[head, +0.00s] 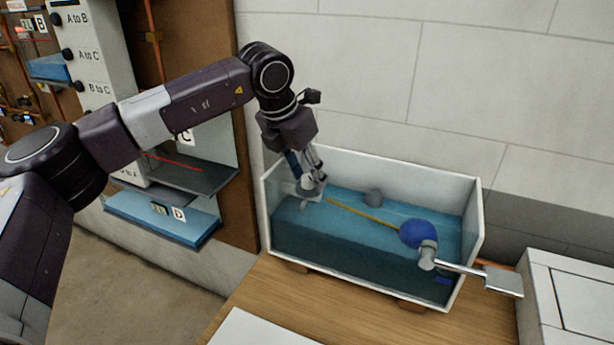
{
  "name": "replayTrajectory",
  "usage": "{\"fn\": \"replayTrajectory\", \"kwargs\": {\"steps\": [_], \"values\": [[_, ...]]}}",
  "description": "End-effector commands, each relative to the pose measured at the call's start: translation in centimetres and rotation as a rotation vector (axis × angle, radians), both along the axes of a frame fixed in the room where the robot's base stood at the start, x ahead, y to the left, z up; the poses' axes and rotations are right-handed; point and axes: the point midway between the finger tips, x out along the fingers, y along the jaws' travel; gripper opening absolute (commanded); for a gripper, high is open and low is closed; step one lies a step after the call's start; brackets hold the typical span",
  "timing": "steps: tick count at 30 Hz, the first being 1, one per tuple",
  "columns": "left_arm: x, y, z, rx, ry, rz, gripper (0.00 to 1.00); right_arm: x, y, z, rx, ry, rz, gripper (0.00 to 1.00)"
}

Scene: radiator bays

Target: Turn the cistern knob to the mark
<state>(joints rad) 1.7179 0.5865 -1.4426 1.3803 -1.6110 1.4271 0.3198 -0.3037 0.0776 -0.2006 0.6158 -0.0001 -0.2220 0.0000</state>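The cistern (374,170) is an open white tank with a clear front, partly filled with blue water. A brass rod (362,216) runs from its left end to a blue ball float (416,233) at the right. My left gripper (310,187) points down inside the tank's left end, at a small pale grey fitting (309,194) where the rod starts. The fingers cover part of this fitting, so I cannot tell whether it is the knob or whether they grip it. No mark can be made out. My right gripper is out of view.
A chrome lever (470,269) reaches over the tank's front right corner. A white box (570,305) stands at the right on the wooden counter (275,299). A brown panel (228,215) with labelled valves and blue trays is at the left.

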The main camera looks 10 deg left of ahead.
Motion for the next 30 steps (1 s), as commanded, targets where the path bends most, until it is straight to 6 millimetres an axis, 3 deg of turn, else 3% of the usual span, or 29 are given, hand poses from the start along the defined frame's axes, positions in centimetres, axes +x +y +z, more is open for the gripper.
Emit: {"fn": "replayTrajectory", "kwargs": {"steps": [7,17,30], "values": [[0.04,0.00,0.00,0.000,-0.001,0.000,0.38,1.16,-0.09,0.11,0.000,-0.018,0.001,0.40],[0.04,0.02,0.02,0.000,-0.001,0.000,0.01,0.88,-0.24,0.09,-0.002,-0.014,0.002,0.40],[0.12,0.15,0.13,-0.002,0.000,-0.097,0.00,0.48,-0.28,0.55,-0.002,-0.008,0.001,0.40]]}}
